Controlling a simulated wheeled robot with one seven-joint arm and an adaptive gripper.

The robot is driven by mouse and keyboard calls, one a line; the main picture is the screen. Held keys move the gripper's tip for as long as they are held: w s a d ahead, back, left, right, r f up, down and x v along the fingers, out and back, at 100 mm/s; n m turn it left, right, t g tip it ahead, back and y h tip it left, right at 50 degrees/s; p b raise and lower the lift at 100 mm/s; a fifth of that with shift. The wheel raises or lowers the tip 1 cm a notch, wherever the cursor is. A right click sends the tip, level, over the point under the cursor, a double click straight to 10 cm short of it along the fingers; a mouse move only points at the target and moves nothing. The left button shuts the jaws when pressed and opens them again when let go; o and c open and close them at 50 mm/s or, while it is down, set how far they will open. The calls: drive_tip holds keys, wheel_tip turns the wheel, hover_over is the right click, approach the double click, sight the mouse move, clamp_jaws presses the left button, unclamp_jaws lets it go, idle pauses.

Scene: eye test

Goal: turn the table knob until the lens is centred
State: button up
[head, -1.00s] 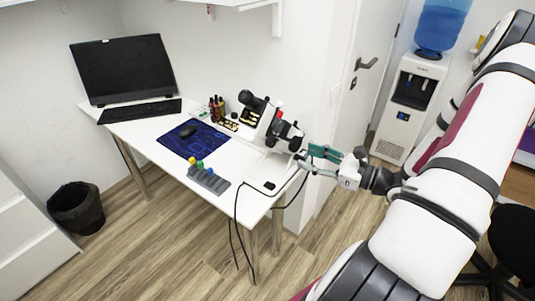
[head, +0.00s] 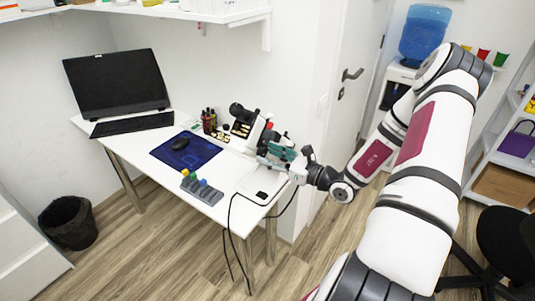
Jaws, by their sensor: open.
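A white and black lens-measuring instrument (head: 254,127) stands at the right end of the white table (head: 217,211). Its dark eyepiece end points up and left. My gripper (head: 272,158) is open at the instrument's right front side, its teal and grey fingers overlapping the lower part in the picture. I cannot tell whether the fingers touch it. The table knob and the lens cannot be made out; the gripper covers that area.
A dark monitor (head: 117,83), keyboard (head: 132,124) and mouse (head: 180,143) on a blue mat (head: 169,157) are further left. A grey rack (head: 201,192) with coloured pieces stands at the front edge. Black cables (head: 228,225) hang off the table. A door is behind.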

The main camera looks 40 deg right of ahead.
drive_tip(key=shift+w+a, duration=0.25)
drive_tip(key=shift+w, duration=0.45)
clamp_jaws()
drive_tip(key=shift+m, duration=1)
unclamp_jaws()
